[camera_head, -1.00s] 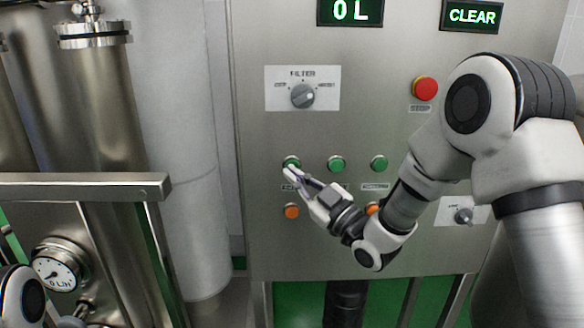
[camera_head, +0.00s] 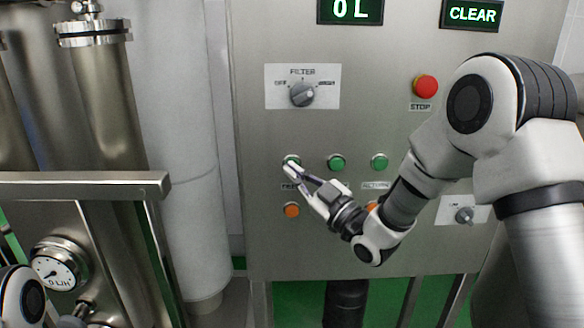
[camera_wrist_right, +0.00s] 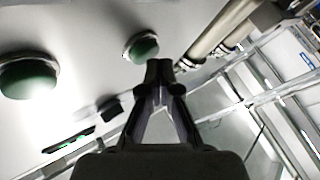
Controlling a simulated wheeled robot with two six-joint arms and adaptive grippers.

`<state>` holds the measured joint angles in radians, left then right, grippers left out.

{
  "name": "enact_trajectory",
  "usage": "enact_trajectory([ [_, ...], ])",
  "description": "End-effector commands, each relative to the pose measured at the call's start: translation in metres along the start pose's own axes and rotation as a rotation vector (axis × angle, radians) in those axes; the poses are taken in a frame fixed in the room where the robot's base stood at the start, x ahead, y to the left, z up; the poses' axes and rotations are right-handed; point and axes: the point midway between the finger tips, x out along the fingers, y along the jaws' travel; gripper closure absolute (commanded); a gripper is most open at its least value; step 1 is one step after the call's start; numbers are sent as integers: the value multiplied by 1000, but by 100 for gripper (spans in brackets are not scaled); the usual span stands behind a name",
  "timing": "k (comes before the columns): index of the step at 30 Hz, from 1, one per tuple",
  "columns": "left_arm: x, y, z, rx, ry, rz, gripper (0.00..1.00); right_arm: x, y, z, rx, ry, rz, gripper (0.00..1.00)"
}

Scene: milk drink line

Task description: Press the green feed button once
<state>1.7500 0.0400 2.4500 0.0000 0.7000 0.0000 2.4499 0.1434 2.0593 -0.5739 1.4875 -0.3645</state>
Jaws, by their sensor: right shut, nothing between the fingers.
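The green feed button (camera_head: 292,159) is the leftmost of the green buttons in a row on the steel panel. The label under it is partly covered by my gripper. My right gripper (camera_head: 289,168) is shut and empty, with its fingertips at the lower edge of this button. In the right wrist view, the shut fingertips (camera_wrist_right: 159,66) lie just below and right of a green button (camera_wrist_right: 143,48). I cannot tell whether they touch it or whether it is pushed in. My left gripper is not in view.
Two more green buttons (camera_head: 336,163) sit to the right. An orange button (camera_head: 292,210) is below, and another is partly behind my right arm. A filter knob (camera_head: 302,94) and a red stop button (camera_head: 425,86) are higher up. Steel pipework (camera_head: 90,186) stands left.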

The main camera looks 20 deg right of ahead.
Motion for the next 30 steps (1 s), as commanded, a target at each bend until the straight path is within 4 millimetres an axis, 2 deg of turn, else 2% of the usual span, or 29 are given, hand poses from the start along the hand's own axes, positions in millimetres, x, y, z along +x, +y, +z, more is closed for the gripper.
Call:
enact_trajectory([
  [30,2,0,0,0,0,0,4,6,4,5,0,0,0,100],
])
